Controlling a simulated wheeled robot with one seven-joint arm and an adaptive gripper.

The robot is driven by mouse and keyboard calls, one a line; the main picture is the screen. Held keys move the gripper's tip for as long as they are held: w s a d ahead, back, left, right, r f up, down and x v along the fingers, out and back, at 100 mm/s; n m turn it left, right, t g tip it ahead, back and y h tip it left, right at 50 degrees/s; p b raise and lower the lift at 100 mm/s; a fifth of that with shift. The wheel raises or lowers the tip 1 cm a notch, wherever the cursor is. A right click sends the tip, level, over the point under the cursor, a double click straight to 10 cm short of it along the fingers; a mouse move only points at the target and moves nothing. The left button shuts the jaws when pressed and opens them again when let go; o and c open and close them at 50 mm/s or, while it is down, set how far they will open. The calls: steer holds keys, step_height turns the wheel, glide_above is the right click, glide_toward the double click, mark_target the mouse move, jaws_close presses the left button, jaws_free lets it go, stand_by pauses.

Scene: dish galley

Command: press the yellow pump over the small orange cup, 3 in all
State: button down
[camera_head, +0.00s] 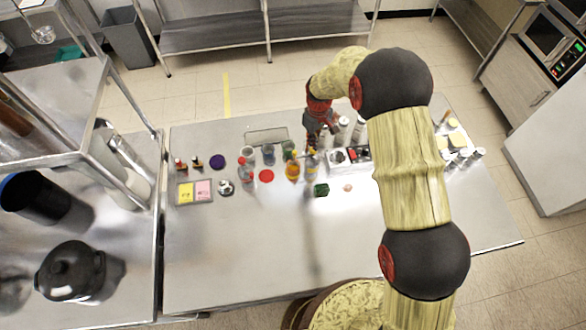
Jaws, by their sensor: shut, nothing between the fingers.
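My gripper (315,139) is shut and empty, pointing down over the back middle of the steel table. Directly below it stands a bottle (311,162) with a yellowish top; its fingertips are close to that top, but I cannot tell whether they touch. A bottle of amber-yellow liquid (292,171) stands just left of it. Which of these carries the yellow pump is too small to tell. I cannot make out the small orange cup for certain; a small orange-red item (352,154) sits right of the gripper.
Clear containers (247,153) and a red disc (266,176) lie to the left. A green block (321,190) lies in front of the bottles. White-grey bottles (343,128) stand close right of my gripper. The table's front (240,250) is clear.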

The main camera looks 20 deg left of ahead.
steer(key=shift+f, duration=0.2)
steer(key=shift+s+f+b, duration=0.1)
steer(key=shift+f+b, duration=1.05)
steer(key=shift+f, duration=0.3)
steer(key=shift+r+p, duration=0.55)
steer(key=shift+r, duration=1.1)
step_height(320, 180, up, 6)
steer(key=p, duration=0.2)
stand_by(0.4)
